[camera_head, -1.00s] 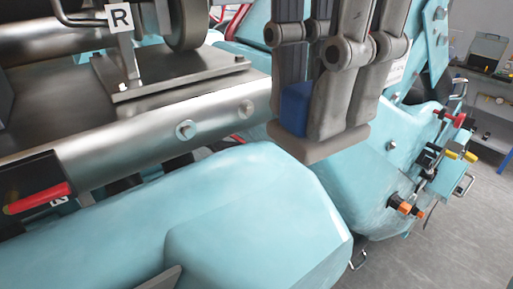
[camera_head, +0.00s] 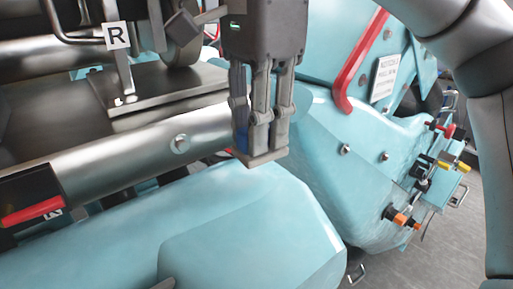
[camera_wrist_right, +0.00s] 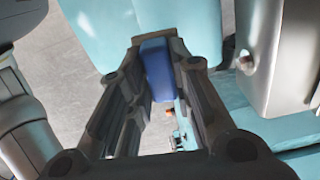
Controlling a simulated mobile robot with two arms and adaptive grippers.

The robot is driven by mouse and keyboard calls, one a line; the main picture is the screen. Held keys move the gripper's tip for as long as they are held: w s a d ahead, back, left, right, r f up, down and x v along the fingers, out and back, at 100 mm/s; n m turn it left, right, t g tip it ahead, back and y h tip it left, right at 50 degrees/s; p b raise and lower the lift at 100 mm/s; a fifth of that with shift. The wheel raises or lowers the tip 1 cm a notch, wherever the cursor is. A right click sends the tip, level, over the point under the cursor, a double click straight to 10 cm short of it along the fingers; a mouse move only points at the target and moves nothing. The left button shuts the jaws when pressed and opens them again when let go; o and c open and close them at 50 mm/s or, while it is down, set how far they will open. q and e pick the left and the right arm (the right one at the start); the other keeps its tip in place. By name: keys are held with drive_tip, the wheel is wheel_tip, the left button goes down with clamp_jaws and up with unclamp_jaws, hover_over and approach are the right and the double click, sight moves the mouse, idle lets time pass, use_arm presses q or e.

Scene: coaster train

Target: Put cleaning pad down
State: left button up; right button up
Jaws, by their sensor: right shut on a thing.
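My right gripper (camera_head: 258,150) points down in the head view, above the rounded teal body (camera_head: 230,215) and in front of the long metal tube. It is shut on a blue cleaning pad (camera_head: 241,138); only a narrow strip of the pad shows beside the fingers. In the right wrist view the blue pad (camera_wrist_right: 157,68) sits between the fingertips of the right gripper (camera_wrist_right: 160,65), with teal and grey floor beyond. Whether the pad touches any surface is hard to tell. My left gripper is not in view.
A metal tube (camera_head: 130,145) with bolts runs across the left. A red bar (camera_head: 358,65) and a notice (camera_head: 384,78) are on the teal panel. Coloured handles (camera_head: 440,165) stick out at the right.

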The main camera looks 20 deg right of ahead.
drive_tip(key=shift+w+f, duration=0.35)
drive_tip(key=shift+f, duration=0.1)
drive_tip(key=shift+w+f, duration=0.2)
drive_tip(key=shift+f, duration=0.3)
drive_tip(key=shift+w+f, duration=0.15)
drive_tip(key=shift+f, duration=0.35)
drive_tip(key=shift+w+f, duration=0.15)
drive_tip(key=shift+f, duration=0.65)
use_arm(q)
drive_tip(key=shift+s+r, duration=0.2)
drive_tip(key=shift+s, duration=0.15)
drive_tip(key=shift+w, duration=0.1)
use_arm(e)
drive_tip(key=o, duration=0.9)
